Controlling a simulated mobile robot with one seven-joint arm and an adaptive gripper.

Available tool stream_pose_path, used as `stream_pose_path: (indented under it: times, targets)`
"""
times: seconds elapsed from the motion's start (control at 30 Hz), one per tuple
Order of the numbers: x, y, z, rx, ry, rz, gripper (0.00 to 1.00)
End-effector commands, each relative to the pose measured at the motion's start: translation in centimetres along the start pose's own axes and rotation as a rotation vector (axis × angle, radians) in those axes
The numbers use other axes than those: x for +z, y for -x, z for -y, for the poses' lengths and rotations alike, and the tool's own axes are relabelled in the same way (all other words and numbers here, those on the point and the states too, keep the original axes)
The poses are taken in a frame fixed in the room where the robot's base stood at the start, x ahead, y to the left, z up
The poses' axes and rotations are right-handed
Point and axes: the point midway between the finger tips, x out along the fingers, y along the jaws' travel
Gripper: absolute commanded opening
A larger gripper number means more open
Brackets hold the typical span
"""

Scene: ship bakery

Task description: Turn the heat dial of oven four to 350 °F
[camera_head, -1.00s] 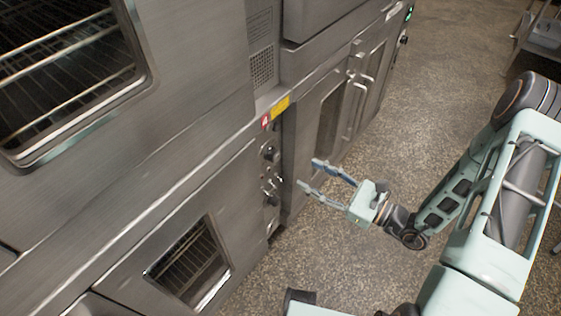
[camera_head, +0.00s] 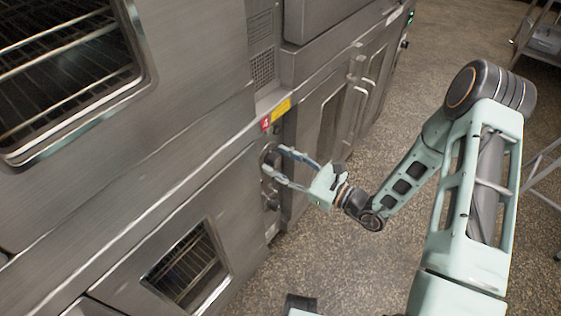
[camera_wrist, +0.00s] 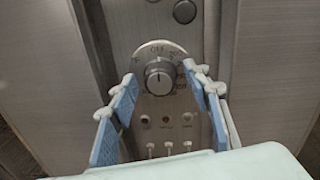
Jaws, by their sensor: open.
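The heat dial (camera_wrist: 160,77) is a round silver knob on a pale scale plate in the wrist view. "OFF" shows at the top of the scale, with numbers down its right side. The knob's dark mark points up, towards OFF. My gripper (camera_wrist: 164,88) is open, its two blue-padded fingers on either side of the dial, with a gap to each side visible. In the head view my gripper (camera_head: 272,160) reaches the control panel below a red "4" label (camera_head: 266,125). The fingers partly hide the dial there.
Below the dial are small indicators (camera_wrist: 166,121) and several toggle switches (camera_wrist: 169,150). A dark round button (camera_wrist: 185,11) is above it. The lower oven door (camera_head: 190,265) is left of the panel. Open floor (camera_head: 440,60) lies right.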

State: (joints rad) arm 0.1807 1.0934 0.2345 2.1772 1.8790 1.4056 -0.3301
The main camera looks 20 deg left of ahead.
Motion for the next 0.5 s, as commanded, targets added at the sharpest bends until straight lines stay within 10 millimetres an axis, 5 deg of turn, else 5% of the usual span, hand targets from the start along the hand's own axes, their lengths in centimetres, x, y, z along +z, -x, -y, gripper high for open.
stream_pose_path:
  times: [0.07, 0.43, 0.5]
  targets:
    - [0.01, 0.02, 0.01, 0.0, 0.0, 0.0, 0.44]
    - [0.0, 0.05, 0.01, 0.0, 0.0, 0.0, 0.04]
    - [0.0, 0.06, 0.01, 0.0, -0.001, 0.0, 0.02]
